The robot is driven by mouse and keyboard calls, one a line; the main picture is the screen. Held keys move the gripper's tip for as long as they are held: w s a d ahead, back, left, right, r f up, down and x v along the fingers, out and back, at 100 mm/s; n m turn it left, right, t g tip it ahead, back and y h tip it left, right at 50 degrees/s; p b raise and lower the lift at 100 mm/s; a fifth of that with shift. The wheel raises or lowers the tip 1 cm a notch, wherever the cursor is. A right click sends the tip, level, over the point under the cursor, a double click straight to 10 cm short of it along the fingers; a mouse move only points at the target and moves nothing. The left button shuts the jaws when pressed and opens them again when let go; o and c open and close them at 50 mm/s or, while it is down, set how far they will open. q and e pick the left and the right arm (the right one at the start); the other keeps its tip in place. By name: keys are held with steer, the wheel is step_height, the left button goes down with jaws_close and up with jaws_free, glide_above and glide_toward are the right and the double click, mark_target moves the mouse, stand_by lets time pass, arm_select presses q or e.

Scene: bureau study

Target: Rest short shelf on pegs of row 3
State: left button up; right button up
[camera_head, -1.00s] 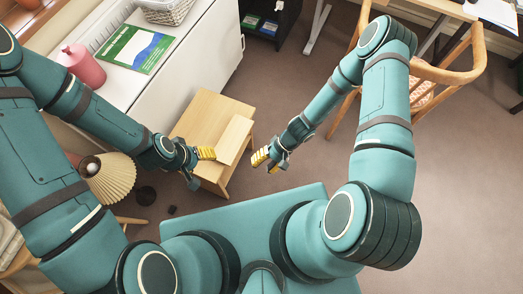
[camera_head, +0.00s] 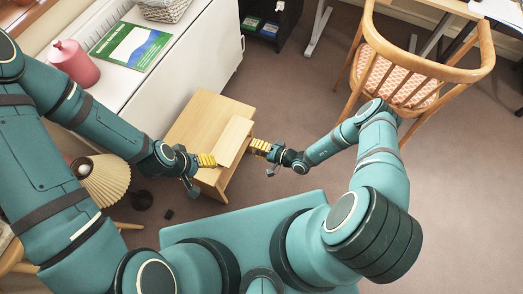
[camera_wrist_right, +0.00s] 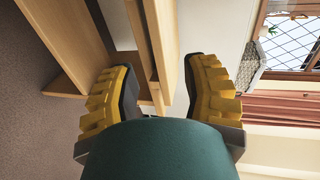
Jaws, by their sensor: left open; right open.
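The short shelf (camera_head: 235,141) is a pale wooden board lying at the right front part of a small light-wood unit (camera_head: 194,119). My left gripper (camera_head: 207,160) is open at the board's left side, its yellow fingers close to it. My right gripper (camera_head: 260,147) is open at the board's right end. In the right wrist view, the board (camera_wrist_right: 153,45) reaches between the spread yellow fingers of my right gripper (camera_wrist_right: 165,92), and the unit (camera_wrist_right: 68,40) is at the left. Whether either gripper touches the board cannot be told. The pegs are not visible.
A white cabinet (camera_head: 190,62) stands behind the unit, with a pink bottle (camera_head: 75,64) and a green book (camera_head: 131,46) on top. A lamp (camera_head: 104,180) is at the left. A wooden chair (camera_head: 410,75) stands at the right. The floor (camera_head: 450,190) at the right is clear.

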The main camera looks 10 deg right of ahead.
mark_target(239, 143)
steer(key=shift+b+x, duration=0.8)
steer(key=shift+x, duration=3.3)
steer(key=shift+s, duration=0.1)
jaws_close()
steer(key=shift+r+p, duration=1.8)
steer(key=shift+p, duration=0.25)
steer(key=shift+d, duration=0.1)
